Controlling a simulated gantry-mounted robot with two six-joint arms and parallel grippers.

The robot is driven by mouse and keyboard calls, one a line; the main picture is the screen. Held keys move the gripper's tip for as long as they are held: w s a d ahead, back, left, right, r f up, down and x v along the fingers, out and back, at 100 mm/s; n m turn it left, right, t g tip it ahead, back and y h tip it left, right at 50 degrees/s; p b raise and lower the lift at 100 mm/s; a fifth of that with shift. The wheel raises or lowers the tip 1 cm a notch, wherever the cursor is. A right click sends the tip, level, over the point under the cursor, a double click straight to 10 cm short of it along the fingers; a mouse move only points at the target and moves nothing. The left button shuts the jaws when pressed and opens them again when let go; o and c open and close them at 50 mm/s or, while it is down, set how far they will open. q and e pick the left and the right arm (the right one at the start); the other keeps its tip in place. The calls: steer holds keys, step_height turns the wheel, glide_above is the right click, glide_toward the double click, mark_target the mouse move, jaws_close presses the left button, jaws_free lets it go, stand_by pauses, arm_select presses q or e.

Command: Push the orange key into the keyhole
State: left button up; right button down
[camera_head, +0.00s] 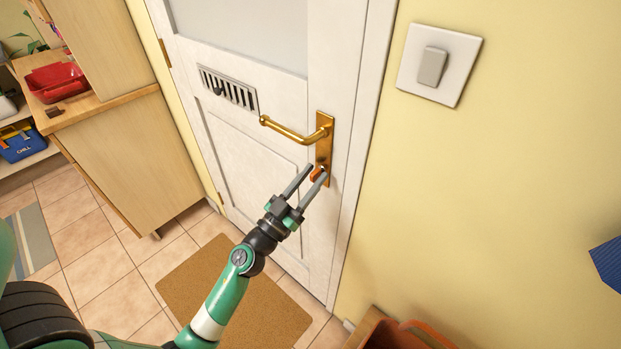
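The white door (262,145) has a brass handle plate (325,130) with a lever handle (290,132) pointing left. The orange key (317,173) shows as a small orange patch at the lower part of the plate. My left gripper (316,174) reaches up from below, its two grey fingers apart with the key between their tips, and it looks shut on the key. My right gripper is not in view.
A white light switch (438,66) is on the yellow wall right of the door. A wooden cabinet (135,155) stands at the left, with a red tray (57,82) on top. A brown doormat (235,290) lies on the tiled floor. An orange-brown container (415,335) is at the bottom right.

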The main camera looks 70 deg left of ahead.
arm_select(q)
steer(key=shift+o, duration=0.2)
steer(key=shift+s, duration=0.1)
steer(key=b+v, duration=0.3)
steer(key=v, duration=0.8)
steer(key=shift+s, duration=0.2)
steer(key=shift+d+f, duration=0.1)
steer(key=shift+d, duration=0.1)
